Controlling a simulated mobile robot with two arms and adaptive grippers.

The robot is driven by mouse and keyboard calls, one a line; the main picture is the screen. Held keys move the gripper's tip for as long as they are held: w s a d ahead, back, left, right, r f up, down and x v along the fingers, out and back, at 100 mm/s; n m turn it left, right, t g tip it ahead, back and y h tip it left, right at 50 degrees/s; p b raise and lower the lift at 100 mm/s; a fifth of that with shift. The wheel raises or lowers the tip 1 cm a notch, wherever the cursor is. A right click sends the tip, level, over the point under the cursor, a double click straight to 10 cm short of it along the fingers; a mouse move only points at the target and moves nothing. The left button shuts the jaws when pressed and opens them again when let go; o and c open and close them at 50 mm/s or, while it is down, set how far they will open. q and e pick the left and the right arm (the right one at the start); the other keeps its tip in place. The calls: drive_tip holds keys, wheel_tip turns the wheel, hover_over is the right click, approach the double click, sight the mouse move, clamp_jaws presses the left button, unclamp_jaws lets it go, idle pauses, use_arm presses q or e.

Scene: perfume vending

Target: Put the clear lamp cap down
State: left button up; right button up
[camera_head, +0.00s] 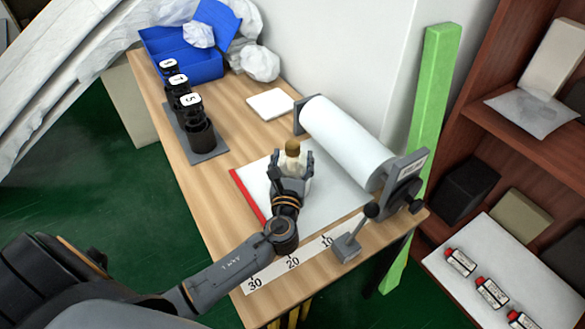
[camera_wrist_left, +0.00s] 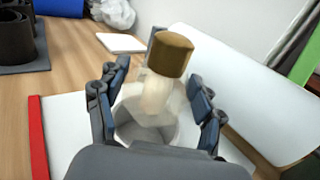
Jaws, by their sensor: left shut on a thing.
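My left gripper (camera_head: 291,160) reaches over the white sheet near the middle of the table. Its fingers (camera_wrist_left: 158,105) stand on both sides of a clear glass lamp body (camera_wrist_left: 150,112) and are shut on it. A brown cap (camera_wrist_left: 171,54) sits at the top of this clear piece, above the fingers; it also shows in the head view (camera_head: 292,147). A pale stem shows below the cap, partly blurred. The lower part is hidden by the gripper, and I cannot tell whether it touches the sheet. My right gripper is not in view.
A white paper roll (camera_head: 345,140) in a grey holder stands right of the gripper. A red strip (camera_head: 247,195) edges the sheet. Several black numbered holders (camera_head: 200,136) stand on a grey plate. A blue bin (camera_head: 190,62) and white pad (camera_head: 270,104) are at the back.

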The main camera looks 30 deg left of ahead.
sight(293, 170)
use_arm(q)
drive_tip(key=shift+f, duration=1.4)
drive_tip(key=shift+s, duration=0.1)
drive_tip(key=shift+f+b, duration=0.6)
drive_tip(key=shift+f, duration=0.05)
drive_tip(key=o, duration=1.2)
